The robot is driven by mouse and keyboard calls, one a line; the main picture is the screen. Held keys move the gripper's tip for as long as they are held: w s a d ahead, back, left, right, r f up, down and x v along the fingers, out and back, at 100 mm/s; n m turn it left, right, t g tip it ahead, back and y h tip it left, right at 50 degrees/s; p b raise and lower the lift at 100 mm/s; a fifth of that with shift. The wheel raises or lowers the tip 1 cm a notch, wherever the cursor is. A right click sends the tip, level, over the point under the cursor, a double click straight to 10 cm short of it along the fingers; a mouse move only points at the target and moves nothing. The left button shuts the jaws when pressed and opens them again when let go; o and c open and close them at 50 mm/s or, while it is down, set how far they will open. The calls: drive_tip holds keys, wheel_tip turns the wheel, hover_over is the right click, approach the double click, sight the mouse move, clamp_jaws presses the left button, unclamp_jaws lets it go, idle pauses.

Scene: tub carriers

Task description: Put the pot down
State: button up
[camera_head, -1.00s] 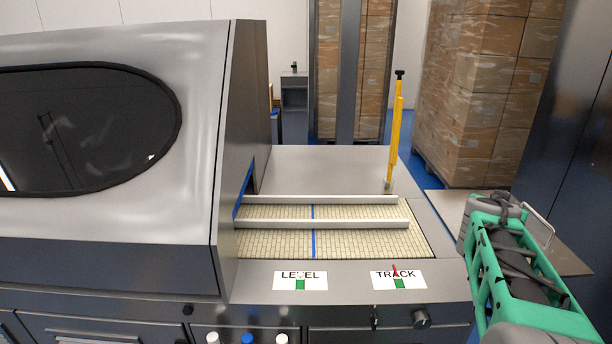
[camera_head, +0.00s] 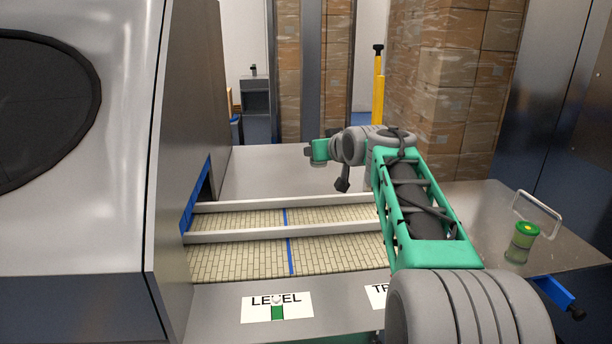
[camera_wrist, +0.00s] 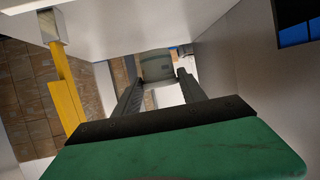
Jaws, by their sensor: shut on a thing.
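My gripper (camera_wrist: 161,78) shows its two dark fingers in the wrist view, closed on a grey, rounded pot (camera_wrist: 157,64) at their tips. The pot's far side and much of its shape cannot be made out. In the head view my gripper's green body (camera_head: 319,150) is above the flat steel top of the machine, beyond the belt. The fingers and the pot are hidden there.
Two rails (camera_head: 290,232) cross the tiled belt (camera_head: 235,262). The grey hood (camera_head: 190,110) stands left and a yellow post (camera_head: 378,95) behind. Stacked boxes (camera_head: 440,80) rise beyond.

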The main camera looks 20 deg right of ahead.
drive_tip(key=f+x, duration=0.1)
drive_tip(key=x, duration=0.4)
drive_tip(key=d+f+p+x, duration=0.1)
drive_tip(key=x, duration=0.4)
drive_tip(key=s+f+x, duration=0.1)
drive_tip(key=x, duration=0.4)
drive_tip(key=shift+w+d+f+p, duration=0.1)
drive_tip(key=shift+d+f+p, duration=0.05)
drive_tip(key=shift+d+p, duration=0.25)
drive_tip(key=shift+w+f, duration=0.2)
drive_tip(key=shift+f, duration=0.05)
drive_tip(key=shift+w+f, duration=0.15)
drive_tip(key=shift+f, duration=1.65)
drive_tip(key=o, duration=1.4)
drive_tip(key=shift+r, duration=0.2)
drive_tip(key=b+v, duration=0.1)
drive_tip(key=v, duration=1.1)
drive_tip(key=shift+f, duration=0.1)
